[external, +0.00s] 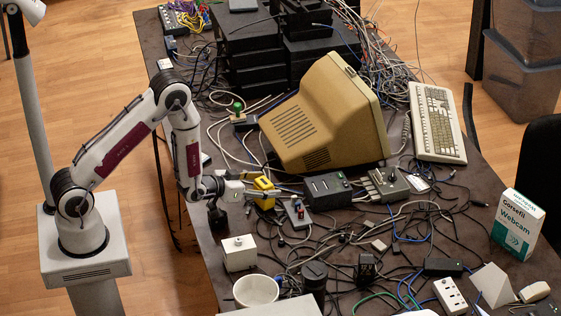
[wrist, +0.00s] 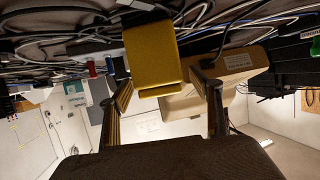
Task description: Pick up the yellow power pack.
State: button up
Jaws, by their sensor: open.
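The yellow power pack (external: 263,191) stands on the dark table, left of the black box in the external view. In the wrist view the yellow power pack (wrist: 153,56) is large and near, at the upper middle, ahead of the fingers. My gripper (external: 250,190) reaches in from the left, low over the table, with its tips close to the pack's left side. In the wrist view my gripper (wrist: 163,90) is open, one finger on each side of the pack's lower part. I cannot tell whether either finger touches it.
Close by are a black box (external: 327,190), a small grey switch unit (external: 298,213) and a white box (external: 239,253). A beige monitor (external: 316,120) lies tilted behind. Loose cables (external: 330,240) cover much of the table.

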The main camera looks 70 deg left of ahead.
dwell(0.5)
jog(key=c, duration=1.5)
jog(key=shift+r, duration=0.15)
jog(key=shift+r, duration=4.85)
jog(key=shift+w, duration=0.1)
